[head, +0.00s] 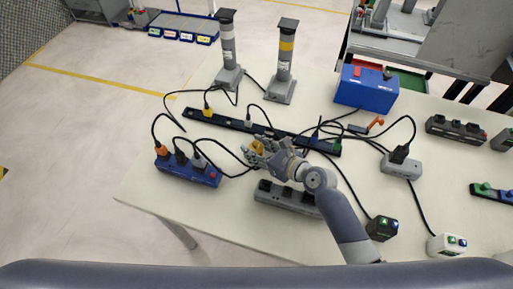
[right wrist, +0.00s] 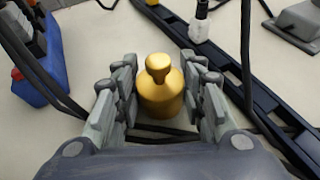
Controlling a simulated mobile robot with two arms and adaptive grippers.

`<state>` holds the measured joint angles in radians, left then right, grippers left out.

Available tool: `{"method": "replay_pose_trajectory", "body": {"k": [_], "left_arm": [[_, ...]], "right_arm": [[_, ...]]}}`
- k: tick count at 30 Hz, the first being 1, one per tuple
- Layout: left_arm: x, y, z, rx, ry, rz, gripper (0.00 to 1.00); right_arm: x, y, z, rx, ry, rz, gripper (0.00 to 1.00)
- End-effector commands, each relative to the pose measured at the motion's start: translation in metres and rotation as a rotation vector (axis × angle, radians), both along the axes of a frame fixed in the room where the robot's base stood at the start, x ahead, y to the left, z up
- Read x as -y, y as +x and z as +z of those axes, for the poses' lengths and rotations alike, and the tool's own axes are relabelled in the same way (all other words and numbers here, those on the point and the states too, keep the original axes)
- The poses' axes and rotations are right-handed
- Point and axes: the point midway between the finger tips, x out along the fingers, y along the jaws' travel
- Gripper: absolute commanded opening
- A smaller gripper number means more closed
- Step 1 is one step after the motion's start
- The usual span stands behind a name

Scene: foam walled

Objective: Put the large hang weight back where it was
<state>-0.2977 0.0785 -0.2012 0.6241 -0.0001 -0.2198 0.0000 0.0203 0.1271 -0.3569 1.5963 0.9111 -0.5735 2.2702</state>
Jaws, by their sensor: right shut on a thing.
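The large hang weight (right wrist: 160,98) is a gold cylinder with a rounded knob on top. It is upright between the fingers of my right gripper (right wrist: 160,80), which is shut on it. In the head view the weight (head: 258,145) is a small yellow patch, partly covered by the fingers of the right gripper (head: 260,152), over the middle of the table between the long black strip and a grey socket block. I cannot tell whether its base touches the table. My left gripper is not in view.
The white table (head: 150,200) is crossed by black cables. Around the gripper are a blue socket block (head: 188,170), a long black strip (head: 225,121) and a grey socket block (head: 285,197). Two lamp columns (head: 284,70) and a blue box (head: 366,88) stand farther back.

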Motion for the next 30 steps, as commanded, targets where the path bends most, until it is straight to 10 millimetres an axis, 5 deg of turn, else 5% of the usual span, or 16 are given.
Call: {"method": "replay_pose_trajectory", "body": {"k": [3,4,6,18,30], "left_arm": [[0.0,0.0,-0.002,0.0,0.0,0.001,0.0],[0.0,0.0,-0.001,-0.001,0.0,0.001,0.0],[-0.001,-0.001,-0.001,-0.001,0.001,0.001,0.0],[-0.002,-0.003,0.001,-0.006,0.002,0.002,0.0],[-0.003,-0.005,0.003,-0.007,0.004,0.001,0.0]], "right_arm": [[0.0,0.001,-0.002,0.002,0.003,-0.001,0.0],[0.0,0.0,-0.003,-0.001,0.001,0.0,0.44],[0.0,0.0,-0.003,-0.001,0.001,0.0,0.57],[0.0,0.0,0.002,0.0,0.0,0.0,0.57],[0.042,-0.043,0.025,0.0,-0.001,0.0,0.57]]}}
